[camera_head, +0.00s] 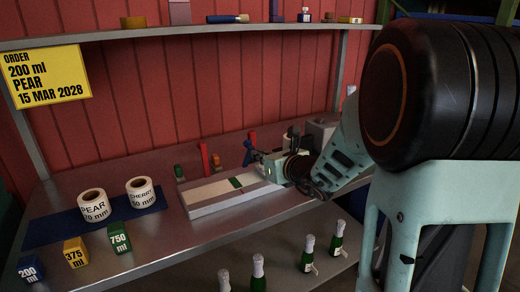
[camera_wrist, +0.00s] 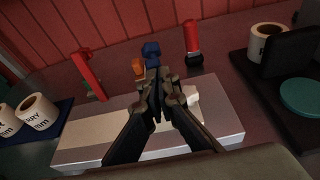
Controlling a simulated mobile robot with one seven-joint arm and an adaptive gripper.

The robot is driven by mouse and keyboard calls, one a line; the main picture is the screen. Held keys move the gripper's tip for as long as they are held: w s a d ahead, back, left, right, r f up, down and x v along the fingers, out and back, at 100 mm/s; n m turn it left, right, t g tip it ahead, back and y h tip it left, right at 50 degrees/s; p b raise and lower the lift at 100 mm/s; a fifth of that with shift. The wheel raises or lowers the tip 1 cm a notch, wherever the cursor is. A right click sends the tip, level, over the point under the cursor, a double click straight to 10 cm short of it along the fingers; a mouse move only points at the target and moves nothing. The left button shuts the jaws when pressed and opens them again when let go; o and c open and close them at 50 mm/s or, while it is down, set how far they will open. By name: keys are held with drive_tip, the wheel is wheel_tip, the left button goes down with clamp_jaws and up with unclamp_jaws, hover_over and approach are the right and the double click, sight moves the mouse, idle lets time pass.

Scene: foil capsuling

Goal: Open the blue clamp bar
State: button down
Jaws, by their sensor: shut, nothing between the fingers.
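The blue clamp bar (camera_head: 248,150) stands at the back edge of a pale flat-topped block (camera_head: 205,208) on the bench. In the wrist view the blue bar (camera_wrist: 152,52) shows just beyond my fingertips, with its lower part hidden behind them. My gripper (camera_head: 258,157) reaches in from the right over the block. In the wrist view my gripper (camera_wrist: 158,88) is shut and empty, its tips at or very close to the blue bar. I cannot tell whether they touch it.
A red upright bar (camera_wrist: 88,75) and a red-and-black piece (camera_wrist: 191,42) flank the blue bar. The PEAR roll (camera_head: 94,206) and CHERRY roll (camera_head: 140,192) stand on a blue mat at left. Volume cubes (camera_head: 76,252) line the front edge. Bottles (camera_head: 307,254) stand below. A shelf (camera_head: 130,34) runs above.

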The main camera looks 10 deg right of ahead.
sight(248, 141)
drive_tip(key=shift+w+a+r+g+h+p, duration=0.15)
drive_tip(key=shift+w+r+g+p, duration=0.4)
drive_tip(key=shift+p, duration=1.05)
drive_tip(key=shift+w+a+r+g+h+p, duration=0.2)
drive_tip(key=shift+r+p, duration=0.5)
drive_tip(key=shift+p, duration=0.85)
drive_tip(key=g+p, duration=0.1)
drive_tip(key=p, duration=0.1)
drive_tip(key=w+g+p, duration=0.1)
drive_tip(key=p, duration=0.2)
drive_tip(key=shift+w+a+r+h, duration=0.15)
drive_tip(key=shift+w+r+h, duration=0.1)
drive_tip(key=shift+w+r, duration=0.1)
drive_tip(key=shift+w+a+p, duration=0.15)
drive_tip(key=shift+w+p, duration=0.15)
drive_tip(key=shift+p, duration=0.45)
drive_tip(key=shift+w+a+r+p, duration=0.1)
drive_tip(key=shift+w+a+p, duration=0.15)
drive_tip(key=shift+w, duration=0.35)
drive_tip(key=shift+w+a+r+p, duration=0.1)
drive_tip(key=shift+w+p, duration=0.1)
drive_tip(key=shift+w, duration=0.35)
